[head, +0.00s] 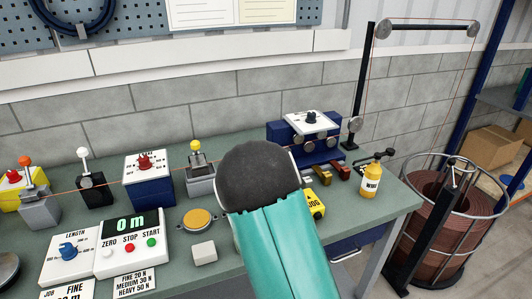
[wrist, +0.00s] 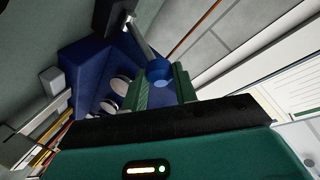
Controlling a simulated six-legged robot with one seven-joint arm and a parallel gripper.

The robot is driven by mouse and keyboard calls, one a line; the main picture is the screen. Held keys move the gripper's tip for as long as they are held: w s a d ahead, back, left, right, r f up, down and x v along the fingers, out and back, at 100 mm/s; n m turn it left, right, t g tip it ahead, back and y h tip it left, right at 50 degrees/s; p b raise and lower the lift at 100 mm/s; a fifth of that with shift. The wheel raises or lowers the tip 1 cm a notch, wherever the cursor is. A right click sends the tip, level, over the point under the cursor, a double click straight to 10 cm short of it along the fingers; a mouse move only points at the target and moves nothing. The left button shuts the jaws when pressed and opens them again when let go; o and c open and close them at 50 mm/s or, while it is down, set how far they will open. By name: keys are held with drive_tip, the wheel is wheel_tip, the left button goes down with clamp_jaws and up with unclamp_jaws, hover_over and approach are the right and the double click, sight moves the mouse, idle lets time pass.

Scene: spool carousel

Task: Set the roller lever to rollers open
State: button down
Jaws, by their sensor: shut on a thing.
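The roller unit (head: 310,155) is a blue block with several pale rollers along its front and a white plate with a black dial on top, at the back of the bench. It also fills the middle left of the wrist view (wrist: 85,65). The roller lever (wrist: 142,42) is a metal rod rising from a dark mount, with a blue knob (wrist: 158,72) at its end. My gripper (wrist: 167,84) has green fingers, one on each side of the knob, shut on it. In the head view my arm hides the gripper and the lever. I cannot tell which setting the lever is at.
A yellow bottle (head: 371,182) and a yellow jog box (head: 315,203) stand right of my arm. A control box (head: 132,248) and several knobbed levers are at the left. A wire spool in a cage (head: 440,225) stands beyond the bench's right edge. A thin wire runs along the bench.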

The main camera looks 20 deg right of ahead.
idle(0.3)
drive_tip(key=c, duration=1.4)
unclamp_jaws()
drive_tip(key=shift+f, duration=0.1)
drive_tip(key=shift+o, duration=0.2)
drive_tip(key=v, duration=1.4)
drive_tip(key=shift+a, duration=0.1)
